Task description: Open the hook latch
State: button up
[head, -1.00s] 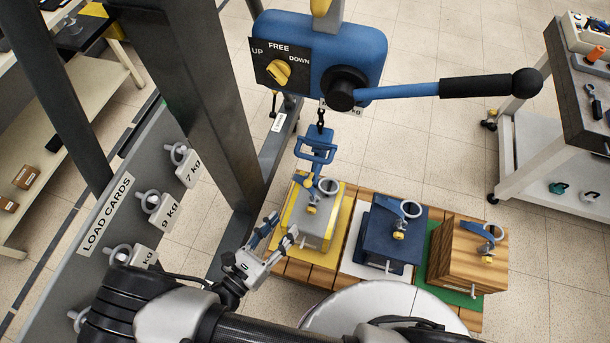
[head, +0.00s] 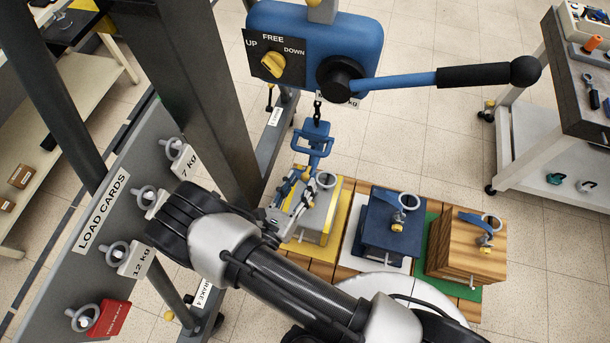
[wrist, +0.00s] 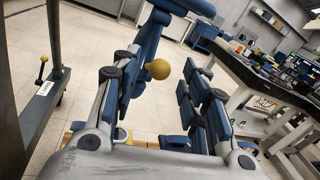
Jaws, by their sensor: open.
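The blue hook block (head: 313,143) hangs on a short chain below the blue hoist, above the grey load block (head: 317,215) on the yellow pad. My gripper (head: 297,188) is at the lower hook, left of the grey block's ring (head: 326,180). In the wrist view, its fingers (wrist: 158,75) are spread apart. A yellow ball knob (wrist: 157,69) shows between them, with a blue hook part (wrist: 150,38) behind and above it. I cannot tell whether a finger touches the knob. The latch itself is largely hidden by my fingers in the head view.
The hoist (head: 340,45) has a yellow selector (head: 272,65) and a long lever (head: 475,75) reaching right. A blue block (head: 385,235) and a wooden block (head: 465,250) stand right of the grey one. A card rack (head: 75,265) and grey post (head: 205,90) are at left.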

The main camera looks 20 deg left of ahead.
aim_at(306, 177)
jog(key=shift+w+d, duration=0.15)
jog(key=shift+w, duration=1.55)
jog(key=shift+c, duration=0.6)
grip_shut()
jog(key=shift+d, duration=0.1)
